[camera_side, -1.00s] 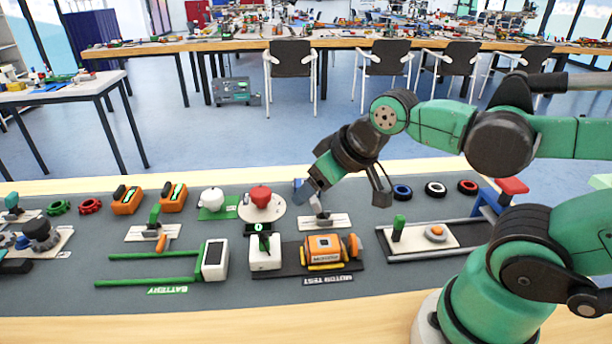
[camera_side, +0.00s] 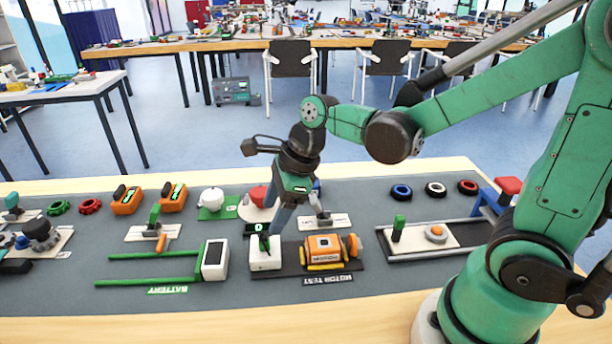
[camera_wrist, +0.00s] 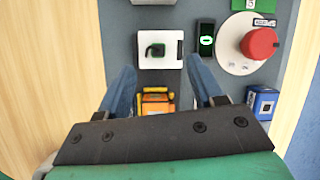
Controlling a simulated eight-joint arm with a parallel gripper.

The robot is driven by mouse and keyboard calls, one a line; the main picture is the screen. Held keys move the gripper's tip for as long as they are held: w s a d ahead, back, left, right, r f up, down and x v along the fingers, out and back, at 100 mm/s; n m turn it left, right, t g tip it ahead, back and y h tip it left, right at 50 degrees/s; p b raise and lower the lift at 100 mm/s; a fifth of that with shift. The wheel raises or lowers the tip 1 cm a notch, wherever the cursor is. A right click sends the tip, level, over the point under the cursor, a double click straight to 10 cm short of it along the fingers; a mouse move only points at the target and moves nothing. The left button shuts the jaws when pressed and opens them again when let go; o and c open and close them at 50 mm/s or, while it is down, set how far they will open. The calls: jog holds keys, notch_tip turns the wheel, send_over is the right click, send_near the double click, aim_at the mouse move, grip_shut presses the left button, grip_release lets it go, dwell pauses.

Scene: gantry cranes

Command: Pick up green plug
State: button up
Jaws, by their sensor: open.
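Nothing is held. I cannot tell the exact height of the fingertips over the plug.
The orange motor (camera_side: 324,248) stands right of the white block, and it shows between the fingers in the wrist view (camera_wrist: 155,101). A black display (camera_wrist: 206,40) and a red knob (camera_wrist: 258,43) lie beside the block. Green rails (camera_side: 150,255) lie to the left.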

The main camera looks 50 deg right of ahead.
aim_at(262, 236)
jog(key=shift+w+a+f+m, duration=0.2)
jog(key=shift+f+m, duration=0.15)
jog(key=shift+m, duration=0.65)
jog(key=shift+w+f, duration=0.1)
jog(key=shift+f, duration=0.1)
jog(key=shift+x, duration=2.55)
grip_shut()
